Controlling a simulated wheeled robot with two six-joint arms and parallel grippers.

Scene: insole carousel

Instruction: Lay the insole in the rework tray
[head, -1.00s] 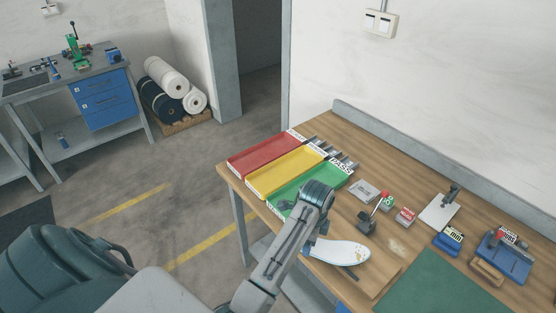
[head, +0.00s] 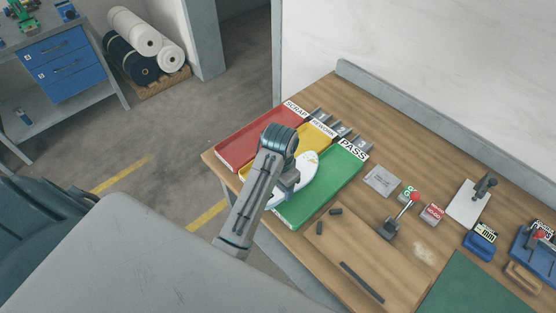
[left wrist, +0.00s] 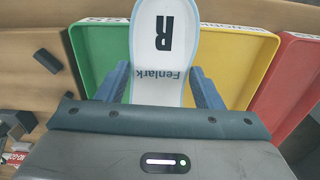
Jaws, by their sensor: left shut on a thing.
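My left gripper (head: 288,184) is shut on the white insole (head: 304,172) and holds it over the trays. In the left wrist view the insole (left wrist: 164,30) shows a black R and the word Fenlark between blue fingers (left wrist: 163,88). The insole spans the border between the yellow rework tray (head: 318,139) and the green PASS tray (head: 335,182). I cannot tell its height above them. The yellow tray (left wrist: 236,60) is right of the insole in the wrist view, and the green tray (left wrist: 103,50) is left. My arm hides part of the yellow tray. My right gripper is not in view.
The red SCRAP tray (head: 248,140) lies left of the yellow one. A small lever device (head: 392,227), a grey plate (head: 381,180) and a wooden board (head: 350,262) with dark strips are to the right. A green mat (head: 465,290) lies at the front right.

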